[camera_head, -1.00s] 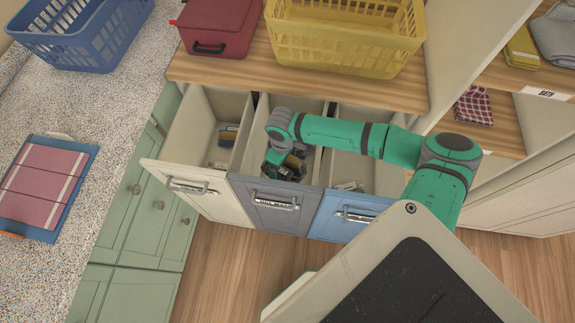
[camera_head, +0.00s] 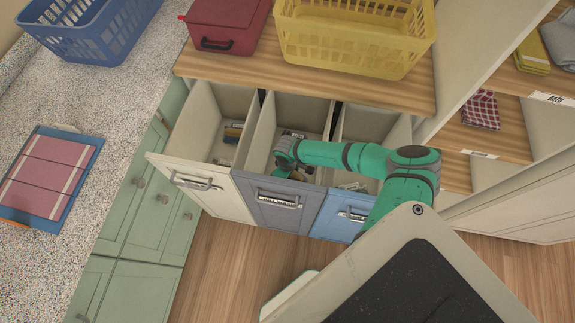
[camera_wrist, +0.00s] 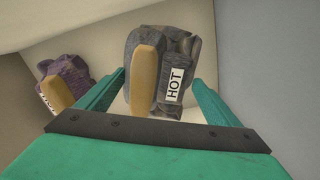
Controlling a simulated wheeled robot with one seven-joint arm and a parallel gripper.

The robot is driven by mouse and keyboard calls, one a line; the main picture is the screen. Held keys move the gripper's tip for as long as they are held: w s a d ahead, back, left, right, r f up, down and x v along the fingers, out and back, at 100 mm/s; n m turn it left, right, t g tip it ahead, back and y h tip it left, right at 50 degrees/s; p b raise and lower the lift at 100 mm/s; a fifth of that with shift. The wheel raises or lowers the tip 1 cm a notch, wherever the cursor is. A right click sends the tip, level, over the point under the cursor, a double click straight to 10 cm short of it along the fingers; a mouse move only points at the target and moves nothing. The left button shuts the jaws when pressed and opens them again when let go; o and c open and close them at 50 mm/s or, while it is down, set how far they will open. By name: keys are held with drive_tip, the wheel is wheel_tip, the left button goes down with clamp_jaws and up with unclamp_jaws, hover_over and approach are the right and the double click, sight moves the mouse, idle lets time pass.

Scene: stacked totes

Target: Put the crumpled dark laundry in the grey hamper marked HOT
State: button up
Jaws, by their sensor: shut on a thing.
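The grey hamper (camera_head: 262,216) is the middle of three pulled-out hampers; the small lettering on its front label is hard to read in the head view. My wrist reaches down into its opening, and its walls hide my fingers. In the wrist view, my gripper (camera_wrist: 158,77) is shut on the crumpled dark laundry (camera_wrist: 181,48), a grey-brown bundle with a tan strip and a white tag reading HOT. The bundle sits between both fingers, against pale inner walls. A purple crumpled bundle (camera_wrist: 68,78) with a partly hidden tag lies to the left, apart from my fingers.
The cream hamper (camera_head: 202,193) on the left holds a few small items. The blue hamper (camera_head: 336,222) stands on the right. A wooden counter (camera_head: 270,78) behind carries a red box (camera_head: 228,22) and a yellow basket (camera_head: 352,40). Shelves stand at the right.

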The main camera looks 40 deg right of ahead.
drive_tip(key=shift+f, duration=1)
drive_tip(key=o, duration=1.4)
drive_tip(key=shift+f, duration=0.1)
drive_tip(key=shift+o, duration=0.2)
wheel_tip(320, 180, up, 12)
